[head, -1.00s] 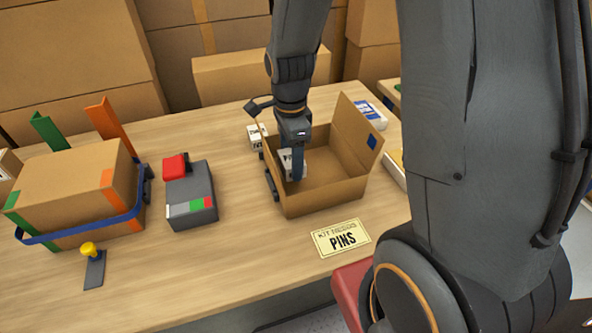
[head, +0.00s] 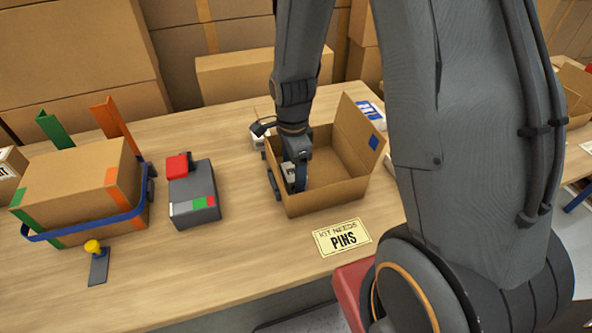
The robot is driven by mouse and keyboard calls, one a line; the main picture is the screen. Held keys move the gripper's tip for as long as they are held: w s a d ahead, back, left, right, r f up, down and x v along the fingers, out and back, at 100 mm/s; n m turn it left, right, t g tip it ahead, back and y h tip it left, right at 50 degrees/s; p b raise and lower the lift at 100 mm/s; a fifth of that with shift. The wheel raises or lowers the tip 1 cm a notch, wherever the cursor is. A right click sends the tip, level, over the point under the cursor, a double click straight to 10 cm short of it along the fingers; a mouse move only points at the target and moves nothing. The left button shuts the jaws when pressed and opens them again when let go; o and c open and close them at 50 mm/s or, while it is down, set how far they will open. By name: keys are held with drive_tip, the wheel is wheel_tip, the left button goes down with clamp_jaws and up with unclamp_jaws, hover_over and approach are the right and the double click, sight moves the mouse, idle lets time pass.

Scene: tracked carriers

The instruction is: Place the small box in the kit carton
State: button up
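The kit carton (head: 328,197) stands open on the table, its flap with a blue square raised at the right. My gripper (head: 297,177) points down inside the left part of the carton. A small white box with dark marks (head: 289,174) shows right beside a dark finger, low inside the carton and partly hidden by the gripper. I cannot tell whether the fingers still press on it or whether it rests on the carton floor.
A card reading "KIT NEEDS PINS" (head: 343,238) lies before the carton. A grey device with a red top (head: 192,195) and a strapped brown box (head: 75,190) stand to the left.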

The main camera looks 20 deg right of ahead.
drive_tip(key=shift+r, duration=0.1)
wheel_tip(320, 180, up, 12)
drive_tip(key=b, duration=0.1)
drive_tip(key=shift+b, duration=0.35)
idle(0.3)
idle(0.4)
